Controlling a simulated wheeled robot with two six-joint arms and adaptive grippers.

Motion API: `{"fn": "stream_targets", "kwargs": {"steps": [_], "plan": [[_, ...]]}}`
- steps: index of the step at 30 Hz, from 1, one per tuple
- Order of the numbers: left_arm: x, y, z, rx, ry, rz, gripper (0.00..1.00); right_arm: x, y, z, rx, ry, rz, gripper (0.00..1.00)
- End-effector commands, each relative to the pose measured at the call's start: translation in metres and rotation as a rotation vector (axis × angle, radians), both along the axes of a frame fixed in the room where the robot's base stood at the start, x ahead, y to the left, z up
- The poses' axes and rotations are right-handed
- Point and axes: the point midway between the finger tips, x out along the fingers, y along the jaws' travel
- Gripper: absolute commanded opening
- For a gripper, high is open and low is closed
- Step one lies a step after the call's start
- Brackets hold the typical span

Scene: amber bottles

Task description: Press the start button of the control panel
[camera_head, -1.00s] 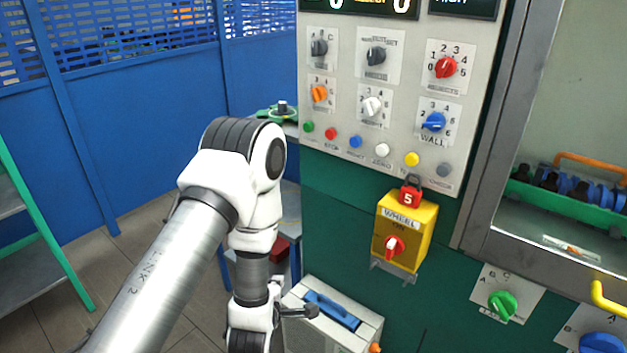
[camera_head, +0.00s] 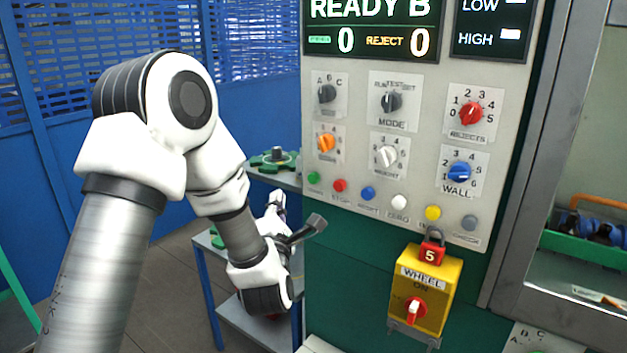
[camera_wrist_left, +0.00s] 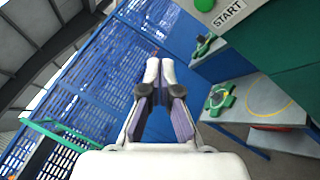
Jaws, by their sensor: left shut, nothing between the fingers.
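The control panel (camera_head: 420,115) stands right of my left arm in the head view. Its start button is the green one (camera_head: 313,178) at the left end of the lower row. In the left wrist view the green start button (camera_wrist_left: 205,4) is cut by the top edge, beside its START label (camera_wrist_left: 230,12). My left gripper (camera_head: 277,198) is partly hidden by its own wrist and points upward, left of and slightly below the button, apart from it. In the left wrist view its fingertips (camera_wrist_left: 159,70) are together and empty, with the button up and to the right.
A yellow WHEEL switch box (camera_head: 425,290) with a red padlock (camera_head: 431,250) juts out below the panel. Other buttons, such as the red one (camera_head: 339,185), sit close to the start button. A shelf with a green part (camera_head: 272,160) stands behind my gripper.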

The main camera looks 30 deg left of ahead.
Motion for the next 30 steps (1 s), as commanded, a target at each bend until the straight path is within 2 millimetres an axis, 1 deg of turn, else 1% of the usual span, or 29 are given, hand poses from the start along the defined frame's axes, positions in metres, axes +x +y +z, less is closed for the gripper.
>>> {"fn": "stream_targets", "kwargs": {"steps": [5,8,11,19,21,24,30], "plan": [[0.002,0.0,0.0,0.0,0.002,0.001,0.0,0.0,0.0,0.001,0.0,0.0,0.001,0.6],[0.009,0.0,0.001,0.002,0.002,0.0,0.0,0.0,0.0,0.005,0.0,0.0,0.001,0.6],[0.021,-0.002,0.002,0.003,0.002,0.001,0.0,0.0,0.0,0.01,0.0,0.0,0.001,0.6],[0.061,-0.005,0.002,0.002,0.001,0.0,0.0,0.0,0.0,0.024,0.0,0.0,0.001,0.6],[0.07,-0.005,-0.003,0.002,-0.001,0.0,0.0,0.0,0.0,0.017,0.0,-0.001,0.001,0.6],[0.08,-0.006,-0.002,0.002,0.001,0.0,0.0,0.0,0.0,0.014,0.0,0.0,0.001,0.6],[0.088,-0.007,-0.001,0.0,0.002,-0.001,0.0,0.0,0.0,0.013,0.0,0.0,0.001,0.6]]}}
